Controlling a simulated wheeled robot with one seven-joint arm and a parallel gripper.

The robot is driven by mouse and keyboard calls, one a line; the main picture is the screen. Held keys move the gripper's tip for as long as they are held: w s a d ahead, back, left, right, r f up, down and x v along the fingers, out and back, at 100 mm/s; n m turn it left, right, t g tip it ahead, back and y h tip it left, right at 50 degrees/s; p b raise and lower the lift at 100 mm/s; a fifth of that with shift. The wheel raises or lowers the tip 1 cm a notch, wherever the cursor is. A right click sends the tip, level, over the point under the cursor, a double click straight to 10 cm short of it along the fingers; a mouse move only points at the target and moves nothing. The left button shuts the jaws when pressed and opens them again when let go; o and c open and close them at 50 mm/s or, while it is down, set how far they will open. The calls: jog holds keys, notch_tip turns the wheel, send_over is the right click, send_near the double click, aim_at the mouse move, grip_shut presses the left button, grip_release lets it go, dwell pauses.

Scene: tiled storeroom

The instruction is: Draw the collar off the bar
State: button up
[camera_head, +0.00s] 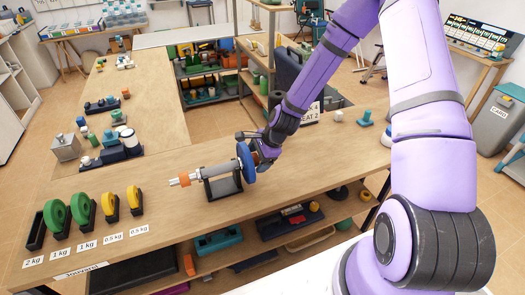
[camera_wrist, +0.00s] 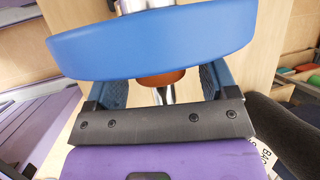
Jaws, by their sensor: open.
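A metal bar rests on a dark stand (camera_head: 222,187) on the wooden counter, with a blue disc plate (camera_head: 246,162) at its right end. An orange collar (camera_head: 184,180) sits near the bar's left end. In the wrist view, an orange-red collar (camera_wrist: 161,78) sits on the bar (camera_wrist: 165,96) on my side of the blue plate (camera_wrist: 150,45). My gripper (camera_head: 259,154) is at the right end of the bar. In the wrist view its open fingers (camera_wrist: 162,86) stand on either side of that collar, with gaps visible. The plate hides part of the collar and the fingertips.
Green plates (camera_head: 54,215) and yellow plates (camera_head: 109,204) stand in holders at the counter's left, behind weight labels. Bottles and a dark tray (camera_head: 112,155) stand farther back. A teal object (camera_head: 365,118) lies to the right. The counter front of the stand is clear.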

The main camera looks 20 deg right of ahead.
jog(key=shift+w+a+f, duration=0.1)
jog(key=shift+a+f, duration=0.1)
jog(key=shift+f, duration=0.15)
jog(key=c, duration=1)
jog(key=d, duration=0.9)
dwell(0.4)
jog(key=shift+a, duration=0.1)
